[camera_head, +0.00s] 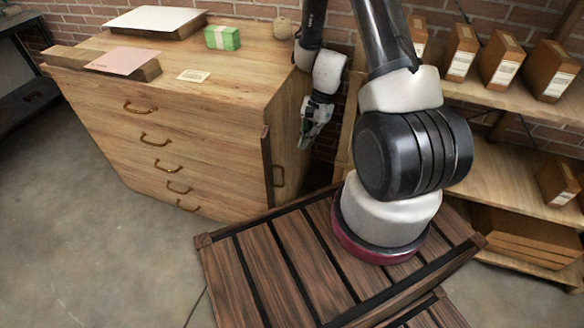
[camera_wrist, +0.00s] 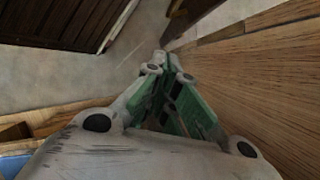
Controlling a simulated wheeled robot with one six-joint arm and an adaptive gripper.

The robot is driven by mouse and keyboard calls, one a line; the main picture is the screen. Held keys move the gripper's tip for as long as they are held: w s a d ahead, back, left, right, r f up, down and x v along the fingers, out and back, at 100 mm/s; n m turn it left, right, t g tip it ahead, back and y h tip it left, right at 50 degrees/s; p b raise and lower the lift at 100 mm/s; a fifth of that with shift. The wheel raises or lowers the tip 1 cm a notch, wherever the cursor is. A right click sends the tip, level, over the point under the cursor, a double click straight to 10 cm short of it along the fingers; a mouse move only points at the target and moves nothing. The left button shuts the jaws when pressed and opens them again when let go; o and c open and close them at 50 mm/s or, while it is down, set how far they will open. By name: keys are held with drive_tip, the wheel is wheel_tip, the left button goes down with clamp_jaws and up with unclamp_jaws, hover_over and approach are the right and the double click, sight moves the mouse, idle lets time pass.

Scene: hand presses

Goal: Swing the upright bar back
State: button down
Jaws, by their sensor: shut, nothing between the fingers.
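The upright bar (camera_head: 268,168) is a narrow dark wooden strip standing along the right front corner of the wooden drawer cabinet (camera_head: 190,130).
Several drawers with brass handles (camera_head: 142,107) face the front. A green block (camera_head: 222,38), a card (camera_head: 193,76) and boards lie on top. Shelves with boxes (camera_head: 499,60) stand at the right. Bare floor (camera_head: 110,215) is clear in front of the cabinet.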

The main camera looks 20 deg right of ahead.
drive_tip(key=s+a+f, duration=0.2)
drive_tip(key=a+f, duration=0.4)
drive_tip(key=f, duration=0.1)
drive_tip(key=shift+s+a+f, duration=0.15)
drive_tip(key=shift+s+a, duration=0.05)
drive_tip(key=shift+s, duration=0.05)
